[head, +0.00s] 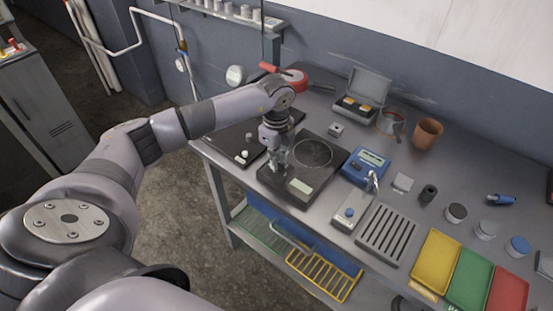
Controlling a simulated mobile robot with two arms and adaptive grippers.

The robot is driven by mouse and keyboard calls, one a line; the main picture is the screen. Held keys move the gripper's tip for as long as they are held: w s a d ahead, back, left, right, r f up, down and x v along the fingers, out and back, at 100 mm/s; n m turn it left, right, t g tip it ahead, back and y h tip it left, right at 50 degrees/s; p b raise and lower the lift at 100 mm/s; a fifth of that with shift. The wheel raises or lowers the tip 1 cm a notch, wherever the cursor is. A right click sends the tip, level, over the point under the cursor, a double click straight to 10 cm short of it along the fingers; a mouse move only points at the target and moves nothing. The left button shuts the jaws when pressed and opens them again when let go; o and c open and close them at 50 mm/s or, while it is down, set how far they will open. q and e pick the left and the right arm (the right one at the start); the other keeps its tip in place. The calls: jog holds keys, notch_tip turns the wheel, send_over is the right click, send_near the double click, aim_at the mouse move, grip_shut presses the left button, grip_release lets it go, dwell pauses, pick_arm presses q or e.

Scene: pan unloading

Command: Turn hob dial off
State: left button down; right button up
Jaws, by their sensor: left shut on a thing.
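A black unit with a round ring on top, which looks like the hob (334,158), sits on the grey workbench near its front edge. A pale label or display shows at its front. My left gripper (278,163) points down onto the left part of this unit. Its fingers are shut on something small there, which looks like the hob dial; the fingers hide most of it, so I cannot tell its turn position. My right gripper is out of view.
A second black panel (226,140) with small white knobs lies to the left. A red pan (296,80) is behind my arm. A blue device (366,166), a slotted grey tray (387,235) and yellow, green and red trays (436,258) stand to the right.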

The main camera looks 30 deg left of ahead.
pick_arm(q)
jog(key=c, duration=1.7)
grip_release()
jog(key=shift+r, duration=0.15)
notch_tip(320, 180, up, 12)
